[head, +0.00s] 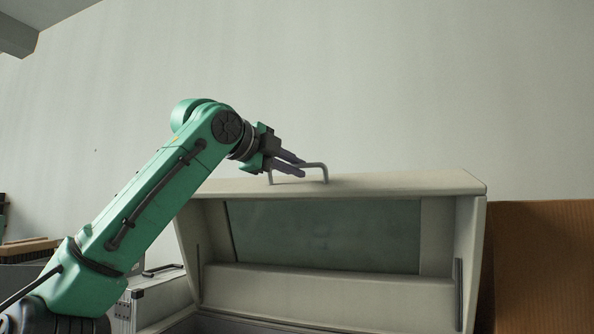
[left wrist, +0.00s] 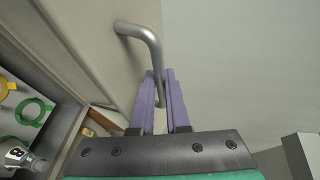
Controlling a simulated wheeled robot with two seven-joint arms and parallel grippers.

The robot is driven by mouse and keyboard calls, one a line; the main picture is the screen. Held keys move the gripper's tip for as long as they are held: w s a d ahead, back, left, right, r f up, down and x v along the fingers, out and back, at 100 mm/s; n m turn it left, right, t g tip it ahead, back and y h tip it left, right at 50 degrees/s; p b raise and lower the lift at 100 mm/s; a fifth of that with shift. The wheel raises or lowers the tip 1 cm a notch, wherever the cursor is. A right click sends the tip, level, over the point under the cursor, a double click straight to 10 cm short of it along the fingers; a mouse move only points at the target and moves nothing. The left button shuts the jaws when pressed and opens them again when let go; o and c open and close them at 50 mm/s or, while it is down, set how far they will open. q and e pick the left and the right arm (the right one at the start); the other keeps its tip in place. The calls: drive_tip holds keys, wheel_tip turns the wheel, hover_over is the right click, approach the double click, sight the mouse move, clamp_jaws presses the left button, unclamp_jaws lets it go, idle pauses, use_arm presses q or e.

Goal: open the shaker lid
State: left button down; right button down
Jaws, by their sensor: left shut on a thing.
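The shaker lid (head: 330,283) is a pale beige cover with a greenish window (head: 325,235). It stands raised and tilted up, with its hollow side facing me. Its grey bar handle (head: 314,165) is on the top edge, and the handle also shows in the left wrist view (left wrist: 142,33). My left gripper (head: 302,168) reaches it from the left. Its purple fingers (left wrist: 162,85) are shut on the handle bar, one on each side. My right gripper is in neither view.
In the left wrist view, a green ring (left wrist: 33,112), a yellow ring (left wrist: 6,84) and a bottle-like object (left wrist: 18,155) are below the lid. A silver case (head: 160,298) is left of the shaker. A brown cardboard box (head: 542,265) is close on its right.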

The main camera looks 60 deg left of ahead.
use_arm(q)
drive_tip(key=shift+f, duration=0.1)
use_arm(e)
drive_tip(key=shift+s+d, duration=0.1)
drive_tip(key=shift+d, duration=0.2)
use_arm(q)
drive_tip(key=c, duration=1.2)
unclamp_jaws()
drive_tip(key=shift+a, duration=0.1)
drive_tip(key=shift+w+a, duration=0.1)
drive_tip(key=shift+a, duration=0.05)
